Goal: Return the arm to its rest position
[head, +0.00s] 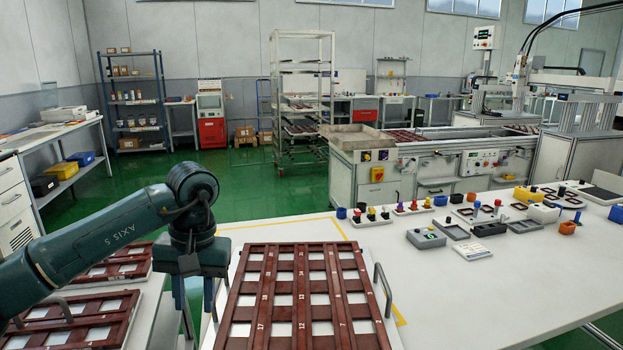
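My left arm (90,237) comes in from the left and bends downward at a round dark joint. My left gripper (194,300) hangs below it, pointing down, with its two fingers apart and nothing visible between them. It is beside the left edge of a brown slotted tray (272,297) on the white table (480,290). I cannot tell how high the fingertips are. My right gripper is not in view.
More brown trays (95,322) lie at the lower left, under my forearm. A metal handle (383,290) stands at the tray's right side. Coloured knobs, boxes and a grey device (425,238) stand on the table's far part. The table's front right is clear.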

